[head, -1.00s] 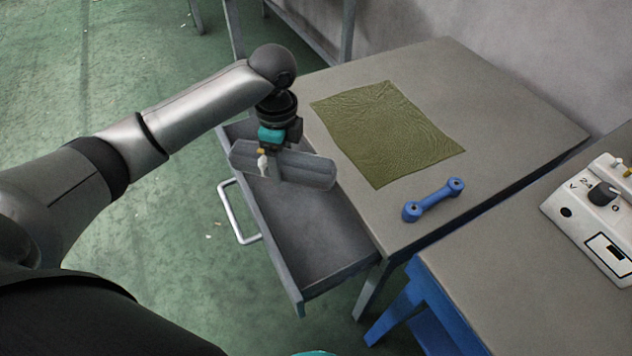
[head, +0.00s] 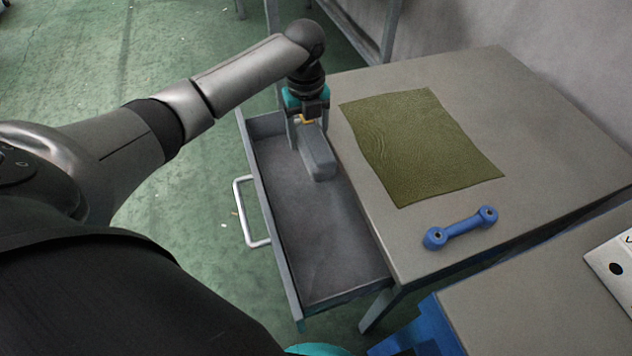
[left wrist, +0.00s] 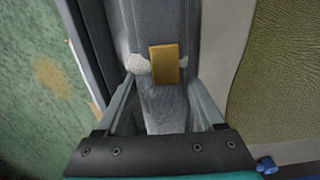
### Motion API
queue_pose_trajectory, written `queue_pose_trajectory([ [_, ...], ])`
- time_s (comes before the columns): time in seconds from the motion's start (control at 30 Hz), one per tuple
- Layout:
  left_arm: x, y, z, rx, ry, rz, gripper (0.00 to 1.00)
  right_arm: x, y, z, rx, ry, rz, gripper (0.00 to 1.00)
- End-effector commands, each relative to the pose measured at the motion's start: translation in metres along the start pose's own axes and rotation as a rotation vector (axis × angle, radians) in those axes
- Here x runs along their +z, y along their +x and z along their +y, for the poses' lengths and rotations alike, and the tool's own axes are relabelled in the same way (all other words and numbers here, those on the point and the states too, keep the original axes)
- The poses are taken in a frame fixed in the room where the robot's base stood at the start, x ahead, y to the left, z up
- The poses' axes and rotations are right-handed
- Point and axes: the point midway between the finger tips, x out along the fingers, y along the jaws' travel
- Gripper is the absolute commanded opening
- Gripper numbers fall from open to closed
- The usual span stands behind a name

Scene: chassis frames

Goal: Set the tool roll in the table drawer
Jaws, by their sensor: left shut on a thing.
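The grey tool roll (head: 319,157) is in my left gripper (head: 307,142) in the head view, over the far part of the open table drawer (head: 315,255). It lies lengthwise along the drawer. I cannot tell whether it touches the drawer floor. In the left wrist view the roll (left wrist: 165,105) runs between the two fingers (left wrist: 163,75), with a yellow-brown tag on top. My left gripper is shut on it. My right gripper is in neither view.
An olive cloth (head: 420,145) and a blue dumbbell-shaped handle (head: 461,228) lie on the grey table (head: 490,90) right of the drawer. A blue-legged bench (head: 540,300) with a white device (head: 612,262) stands at the lower right. The near part of the drawer is empty.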

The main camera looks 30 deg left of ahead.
Motion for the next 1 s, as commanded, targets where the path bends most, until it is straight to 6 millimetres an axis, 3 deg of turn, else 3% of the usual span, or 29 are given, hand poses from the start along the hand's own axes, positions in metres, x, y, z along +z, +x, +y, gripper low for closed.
queue_pose_trajectory([
  [0.03, -0.001, 0.019, 0.0, 0.001, 0.0, 0.002, 0.0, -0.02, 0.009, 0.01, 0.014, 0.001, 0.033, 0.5],
  [0.6, 0.0, 0.087, 0.0, -0.002, -0.002, -0.001, 0.0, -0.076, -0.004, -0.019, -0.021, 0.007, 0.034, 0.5],
  [0.8, 0.0, 0.107, 0.0, -0.003, -0.001, -0.002, 0.0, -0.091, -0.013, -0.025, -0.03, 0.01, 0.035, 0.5],
  [1.0, 0.0, 0.114, 0.0, -0.002, -0.001, -0.003, 0.0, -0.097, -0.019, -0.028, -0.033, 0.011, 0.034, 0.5],
])
